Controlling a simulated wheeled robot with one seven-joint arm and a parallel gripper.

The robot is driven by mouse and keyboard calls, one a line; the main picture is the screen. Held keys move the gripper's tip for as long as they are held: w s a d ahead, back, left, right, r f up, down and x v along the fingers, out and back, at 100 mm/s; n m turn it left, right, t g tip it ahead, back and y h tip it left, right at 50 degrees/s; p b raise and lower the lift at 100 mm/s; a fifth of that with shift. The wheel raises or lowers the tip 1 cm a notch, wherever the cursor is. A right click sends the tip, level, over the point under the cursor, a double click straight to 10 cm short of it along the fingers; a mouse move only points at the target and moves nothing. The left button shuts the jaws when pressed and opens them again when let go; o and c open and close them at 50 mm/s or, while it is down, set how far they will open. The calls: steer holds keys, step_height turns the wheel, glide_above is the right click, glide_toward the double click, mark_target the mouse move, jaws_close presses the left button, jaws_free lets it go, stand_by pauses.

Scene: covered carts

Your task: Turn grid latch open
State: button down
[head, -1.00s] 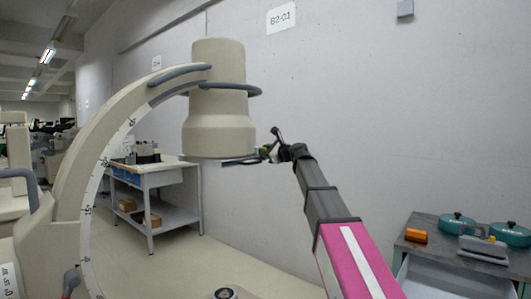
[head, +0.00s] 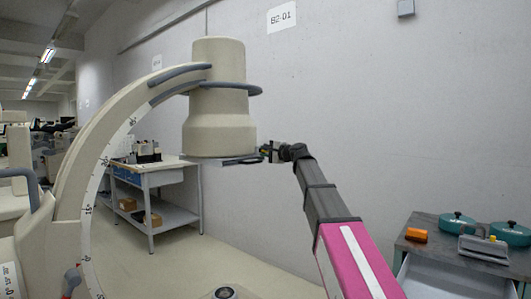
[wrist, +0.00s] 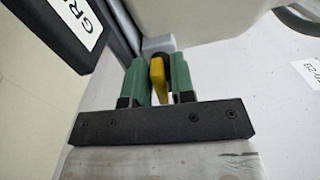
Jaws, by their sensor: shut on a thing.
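The grid latch (wrist: 157,78) is a small yellow lever with a dark rounded end. In the wrist view it stands between the two green fingers of my gripper (wrist: 160,72), which is shut on it. The grid, a dark plate (wrist: 62,25) with a white label reading "GR", is at upper left in the wrist view. In the head view the grid (head: 240,160) lies under the beige cylindrical head (head: 219,110), and my gripper (head: 268,152) is at its right edge. The latch is too small to make out there.
A beige curved arm (head: 85,170) carries the cylindrical head. A shelved cart (head: 170,181) stands behind at left. A wall is behind my arm.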

steer(key=shift+n, duration=0.6)
steer(key=c, duration=1.2)
jaws_free()
steer(key=shift+s+d, duration=0.1)
steer(key=v, duration=1)
steer(key=shift+s+d, duration=0.2)
steer(key=shift+s, duration=0.05)
